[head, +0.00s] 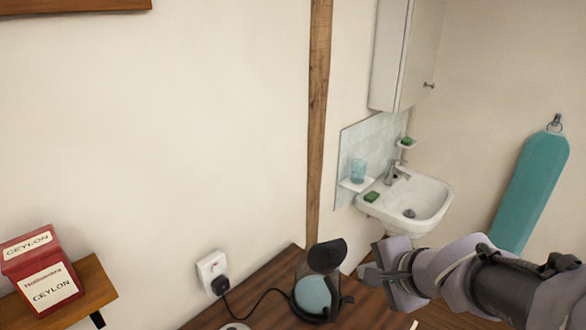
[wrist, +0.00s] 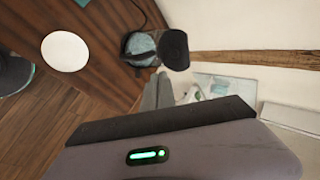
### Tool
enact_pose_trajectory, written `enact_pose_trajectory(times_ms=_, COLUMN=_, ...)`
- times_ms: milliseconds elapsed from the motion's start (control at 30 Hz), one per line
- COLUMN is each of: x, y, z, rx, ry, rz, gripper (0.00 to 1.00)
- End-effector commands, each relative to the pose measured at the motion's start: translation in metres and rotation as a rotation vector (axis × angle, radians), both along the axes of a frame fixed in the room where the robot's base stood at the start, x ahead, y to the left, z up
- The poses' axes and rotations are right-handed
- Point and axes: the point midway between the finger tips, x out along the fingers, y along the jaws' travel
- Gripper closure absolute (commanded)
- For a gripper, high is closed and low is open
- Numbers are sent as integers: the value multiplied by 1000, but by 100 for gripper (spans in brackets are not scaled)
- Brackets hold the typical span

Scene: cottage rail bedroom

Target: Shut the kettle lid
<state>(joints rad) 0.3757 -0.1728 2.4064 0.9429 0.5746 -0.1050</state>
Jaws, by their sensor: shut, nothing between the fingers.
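The kettle (head: 313,296) stands on the wooden top, with a clear bluish body and a dark base. Its dark lid (head: 327,255) is raised, standing up from the kettle's top. In the wrist view the kettle (wrist: 138,46) is at upper middle, and the dark round lid (wrist: 174,49) shows to its right. My gripper (head: 367,267) is just right of the kettle in the head view, apart from it in the picture. In the wrist view my gripper's fingers (wrist: 158,90) are together and empty, below the lid. Whether they touch the lid I cannot tell.
A black cord runs from the kettle to a wall socket (head: 211,269). A white round disc (wrist: 65,51) lies on the wooden top. A red tea box (head: 41,268) sits on a small shelf at left. A washbasin (head: 412,200) and ironing board (head: 531,190) are behind.

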Motion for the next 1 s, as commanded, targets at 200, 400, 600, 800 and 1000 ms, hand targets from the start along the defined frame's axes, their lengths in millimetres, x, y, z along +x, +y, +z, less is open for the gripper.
enact_pose_trajectory(times_ms=200, x=32, y=11, z=-41, rx=0, ry=2, rz=5, gripper=100)
enact_pose_trajectory(times_ms=400, x=61, y=19, z=-68, rx=-1, ry=2, rz=5, gripper=100)
enact_pose_trajectory(times_ms=600, x=88, y=27, z=-65, rx=-1, ry=1, rz=5, gripper=100)
enact_pose_trajectory(times_ms=800, x=95, y=28, z=-65, rx=-1, ry=0, rz=4, gripper=100)
enact_pose_trajectory(times_ms=1000, x=95, y=28, z=-65, rx=-1, ry=0, rz=4, gripper=100)
